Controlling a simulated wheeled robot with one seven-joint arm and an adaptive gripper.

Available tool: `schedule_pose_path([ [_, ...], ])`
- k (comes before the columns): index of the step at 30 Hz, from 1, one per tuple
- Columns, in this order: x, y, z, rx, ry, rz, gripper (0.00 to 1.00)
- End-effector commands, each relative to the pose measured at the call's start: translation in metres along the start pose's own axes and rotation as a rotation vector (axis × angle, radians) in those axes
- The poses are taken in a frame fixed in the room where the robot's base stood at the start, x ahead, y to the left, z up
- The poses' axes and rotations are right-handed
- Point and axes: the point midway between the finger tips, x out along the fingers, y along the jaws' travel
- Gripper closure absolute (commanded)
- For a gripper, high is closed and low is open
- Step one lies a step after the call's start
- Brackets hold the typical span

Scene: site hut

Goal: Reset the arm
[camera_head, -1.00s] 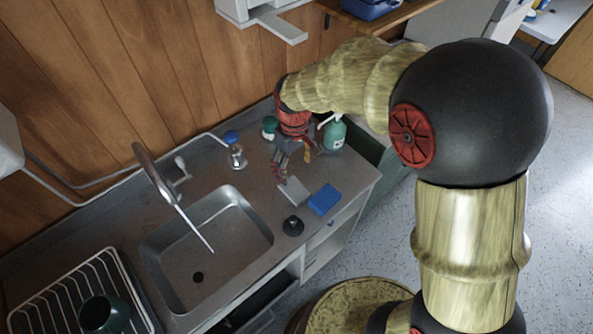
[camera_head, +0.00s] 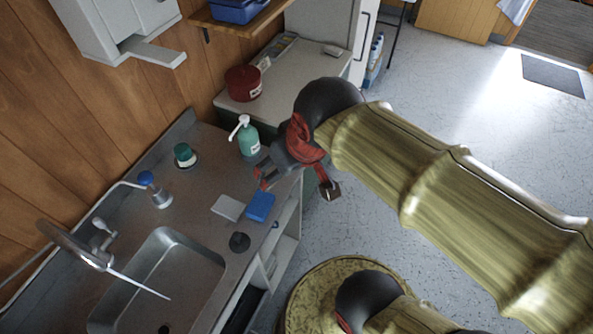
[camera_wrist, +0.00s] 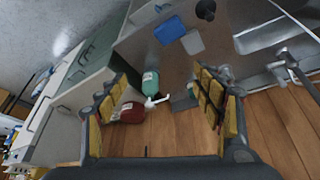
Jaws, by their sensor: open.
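My gripper (camera_head: 297,184) is open and empty. In the head view it hangs at the right end of the counter, near the green pump bottle (camera_head: 248,137) and above the blue sponge (camera_head: 260,206). In the wrist view its two fingers are spread wide (camera_wrist: 160,82) with nothing clamped between them. The pump bottle appears beyond the gap there (camera_wrist: 151,80). My arm reaches in from the right of the head view.
The steel counter holds a sink (camera_head: 165,275), a grey-white pad (camera_head: 227,207), a black stopper (camera_head: 239,242), a green-lidded jar (camera_head: 185,155) and a blue-topped bottle (camera_head: 160,195). A red pot (camera_head: 243,83) stands on the cabinet behind. Open floor (camera_head: 450,95) lies right.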

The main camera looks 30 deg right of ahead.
Motion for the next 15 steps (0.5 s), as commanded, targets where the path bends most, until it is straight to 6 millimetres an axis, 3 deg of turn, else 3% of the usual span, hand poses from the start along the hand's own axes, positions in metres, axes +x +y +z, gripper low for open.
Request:
schedule_pose_path([
  [6,-0.017,0.008,0.023,0.067,0.058,0.017,0.33],
  [15,-0.017,0.009,0.025,0.072,0.060,0.017,0.33],
])
